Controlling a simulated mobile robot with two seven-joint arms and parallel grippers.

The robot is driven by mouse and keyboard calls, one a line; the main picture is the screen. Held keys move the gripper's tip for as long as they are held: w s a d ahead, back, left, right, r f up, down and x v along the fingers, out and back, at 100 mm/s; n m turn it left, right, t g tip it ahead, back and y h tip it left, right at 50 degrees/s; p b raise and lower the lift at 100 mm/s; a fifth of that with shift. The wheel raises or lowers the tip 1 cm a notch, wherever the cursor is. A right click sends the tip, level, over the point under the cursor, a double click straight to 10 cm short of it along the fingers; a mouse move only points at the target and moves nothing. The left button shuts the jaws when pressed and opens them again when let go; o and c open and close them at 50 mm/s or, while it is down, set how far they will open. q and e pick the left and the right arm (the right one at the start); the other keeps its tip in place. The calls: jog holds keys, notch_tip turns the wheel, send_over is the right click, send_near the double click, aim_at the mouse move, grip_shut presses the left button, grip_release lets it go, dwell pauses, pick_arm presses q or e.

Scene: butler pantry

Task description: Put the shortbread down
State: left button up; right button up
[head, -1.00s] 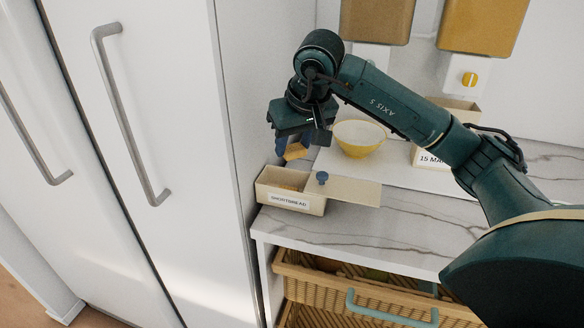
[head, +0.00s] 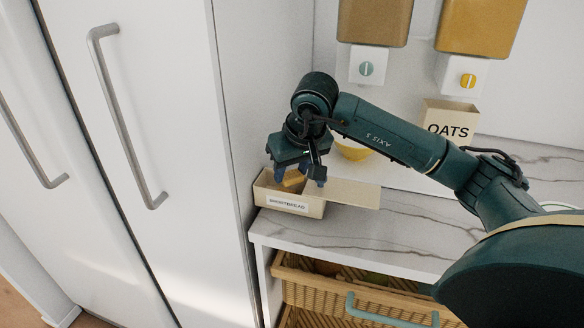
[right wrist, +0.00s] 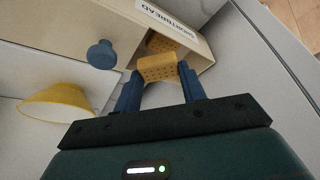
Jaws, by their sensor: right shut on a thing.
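My right gripper (head: 296,178) is shut on a golden shortbread piece (head: 292,178), just over the open left part of the cream box labelled SHORTBREAD (head: 287,206). In the right wrist view the piece (right wrist: 157,68) sits between the blue fingers (right wrist: 160,88), at the box's opening (right wrist: 192,55). More shortbread (right wrist: 161,42) shows inside the box beyond it. I cannot tell whether the held piece touches the box or its contents. The box's lid (head: 350,193) is slid to the right; its blue knob (right wrist: 101,54) shows in the wrist view. My left gripper is out of view.
A yellow bowl (head: 352,152) stands behind my right arm; it also shows in the wrist view (right wrist: 58,104). An OATS box (head: 450,120) and wall dispensers (head: 372,66) are behind. A tall white cabinet (head: 130,130) borders the left. The marble counter (head: 380,235) is clear in front.

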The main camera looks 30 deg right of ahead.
jog(key=shift+f, duration=0.2)
jog(key=o, duration=0.7)
jog(key=shift+o, duration=1.2)
jog(key=shift+r+p, duration=0.45)
jog(key=shift+r, duration=0.15)
jog(key=v, duration=1.2)
